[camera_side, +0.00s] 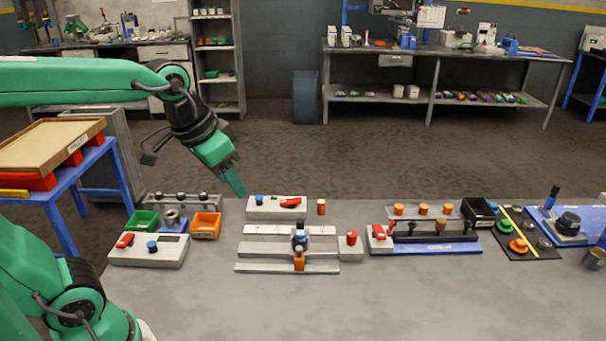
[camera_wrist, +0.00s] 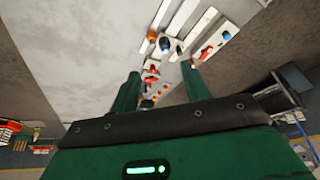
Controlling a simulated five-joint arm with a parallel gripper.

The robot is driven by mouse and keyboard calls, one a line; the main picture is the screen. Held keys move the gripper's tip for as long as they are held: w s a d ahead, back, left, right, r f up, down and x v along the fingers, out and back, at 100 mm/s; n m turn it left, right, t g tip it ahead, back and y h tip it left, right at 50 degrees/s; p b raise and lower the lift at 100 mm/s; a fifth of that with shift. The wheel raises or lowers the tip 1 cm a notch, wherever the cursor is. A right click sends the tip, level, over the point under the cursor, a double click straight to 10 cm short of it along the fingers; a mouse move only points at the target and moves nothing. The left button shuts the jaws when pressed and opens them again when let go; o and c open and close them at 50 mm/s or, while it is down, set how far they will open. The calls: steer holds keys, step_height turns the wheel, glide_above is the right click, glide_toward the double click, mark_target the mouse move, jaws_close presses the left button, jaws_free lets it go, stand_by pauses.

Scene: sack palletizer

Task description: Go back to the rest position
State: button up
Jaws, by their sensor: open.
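My gripper (camera_side: 236,182) hangs from my green arm above the back left part of the grey table (camera_side: 400,300), pointing down and to the right. In the wrist view my gripper (camera_wrist: 160,85) shows two green fingers spread apart with nothing between them. In the side view the fingers overlap, so the gap does not show. The fingertips look near the back grey block (camera_side: 262,212) with a blue knob and a red part; I cannot tell how far above it they are.
A green bin (camera_side: 143,220) and an orange bin (camera_side: 206,225) stand left of grey rails (camera_side: 290,267) with a blue and orange piece. A blue fixture (camera_side: 440,248), a black board (camera_side: 530,245) and a blue plate (camera_side: 570,230) are at right. The front of the table is clear.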

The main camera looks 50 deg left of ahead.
steer(key=s+a+f+n+t, duration=0.1)
steer(key=s+f, duration=0.1)
steer(key=s, duration=0.5)
steer(key=shift+f, duration=0.3)
